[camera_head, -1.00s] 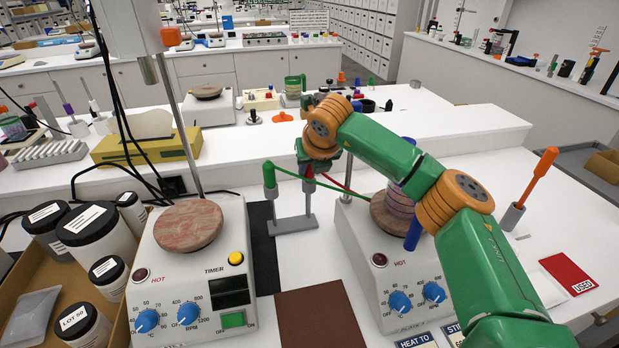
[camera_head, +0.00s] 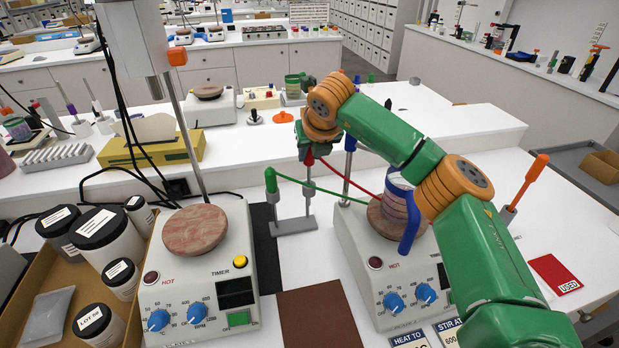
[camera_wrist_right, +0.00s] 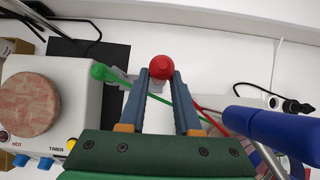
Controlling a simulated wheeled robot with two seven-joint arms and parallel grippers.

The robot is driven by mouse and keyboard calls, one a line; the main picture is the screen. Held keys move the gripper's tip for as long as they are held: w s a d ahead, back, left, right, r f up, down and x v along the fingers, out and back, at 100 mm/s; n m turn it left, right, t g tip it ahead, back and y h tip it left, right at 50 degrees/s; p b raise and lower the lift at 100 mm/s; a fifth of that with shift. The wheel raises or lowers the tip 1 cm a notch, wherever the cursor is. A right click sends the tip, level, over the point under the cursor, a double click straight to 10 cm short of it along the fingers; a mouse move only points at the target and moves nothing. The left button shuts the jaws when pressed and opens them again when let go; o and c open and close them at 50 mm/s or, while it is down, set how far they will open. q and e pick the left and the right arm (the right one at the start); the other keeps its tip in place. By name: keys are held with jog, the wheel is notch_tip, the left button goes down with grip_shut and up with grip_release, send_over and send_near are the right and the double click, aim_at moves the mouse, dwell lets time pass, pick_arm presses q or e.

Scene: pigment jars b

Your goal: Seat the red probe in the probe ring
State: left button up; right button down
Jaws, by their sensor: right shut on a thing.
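My right gripper (camera_wrist_right: 160,80) is shut on the red probe (camera_wrist_right: 160,68), whose rounded red top shows between the fingertips. In the head view the red probe (camera_head: 309,159) is below my gripper (camera_head: 313,152), in line above the grey stand's upright. A red cable runs from it to the right. The probe ring is not clear; a small grey collar (camera_head: 309,188) shows on the stand under the probe. I cannot tell whether the probe's lower end is inside it. The green probe (camera_head: 270,181) stands at the stand's left side. My left gripper is not in view.
The stand base (camera_head: 293,226) sits between two hotplates, left (camera_head: 238,290) and right (camera_head: 385,280). A green cable crosses beside the stand. A blue bent piece (camera_head: 409,225) and a metal rod (camera_head: 347,180) are to the right. A brown mat (camera_head: 318,315) lies in front.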

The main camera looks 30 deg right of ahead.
notch_tip(320, 180, up, 11)
jog(key=p, duration=0.5)
dwell(0.5)
jog(key=shift+r, duration=0.1)
